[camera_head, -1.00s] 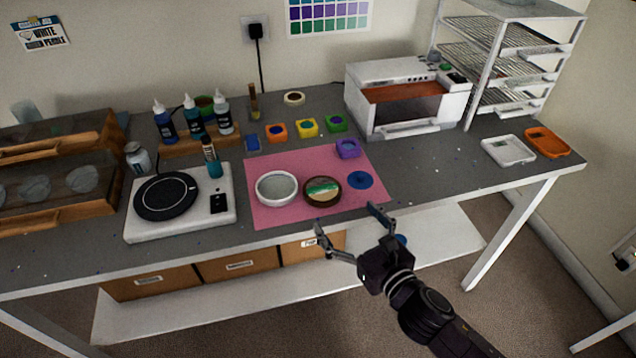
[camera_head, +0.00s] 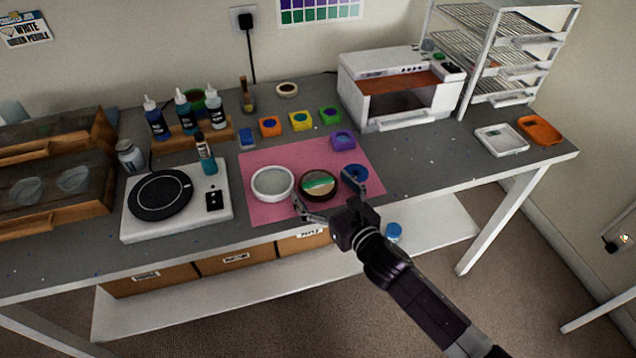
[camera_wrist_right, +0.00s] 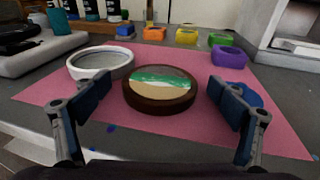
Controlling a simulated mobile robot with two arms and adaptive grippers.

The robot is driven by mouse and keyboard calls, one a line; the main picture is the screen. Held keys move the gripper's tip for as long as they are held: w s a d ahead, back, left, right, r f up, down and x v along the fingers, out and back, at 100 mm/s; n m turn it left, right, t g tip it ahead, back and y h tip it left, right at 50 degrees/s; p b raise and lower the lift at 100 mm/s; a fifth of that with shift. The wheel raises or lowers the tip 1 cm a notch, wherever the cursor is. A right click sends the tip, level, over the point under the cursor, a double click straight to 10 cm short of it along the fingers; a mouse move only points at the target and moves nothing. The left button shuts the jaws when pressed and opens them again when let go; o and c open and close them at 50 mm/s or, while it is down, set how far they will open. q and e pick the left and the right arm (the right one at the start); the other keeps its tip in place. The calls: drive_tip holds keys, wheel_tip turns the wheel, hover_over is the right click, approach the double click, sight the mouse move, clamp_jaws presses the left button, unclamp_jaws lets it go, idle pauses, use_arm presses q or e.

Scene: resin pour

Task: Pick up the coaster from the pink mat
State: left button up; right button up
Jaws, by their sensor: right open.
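The coaster (camera_head: 318,184) is round with a dark brown rim and a green, white and sand-coloured face. It lies flat on the pink mat (camera_head: 262,211). In the right wrist view the coaster (camera_wrist_right: 160,90) sits between and beyond my open fingers, untouched. My right gripper (camera_head: 328,203) is open and empty at the mat's front edge; it also shows in the right wrist view (camera_wrist_right: 155,115). A white round dish (camera_head: 272,184) stands just left of the coaster. A blue disc (camera_head: 354,174) lies to its right, partly behind a finger. My left gripper is not in view.
A purple cup (camera_head: 343,141) stands on the mat's back right corner. Orange (camera_head: 270,127), yellow (camera_head: 301,121) and green (camera_head: 330,115) cups stand behind the mat. A white scale (camera_head: 213,216) is at left, a white oven (camera_head: 400,88) at back right.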

drive_tip(key=shift+c, duration=0.6)
drive_tip(key=c, duration=1.2)
drive_tip(key=shift+o, duration=0.2)
drive_tip(key=shift+r, duration=0.1)
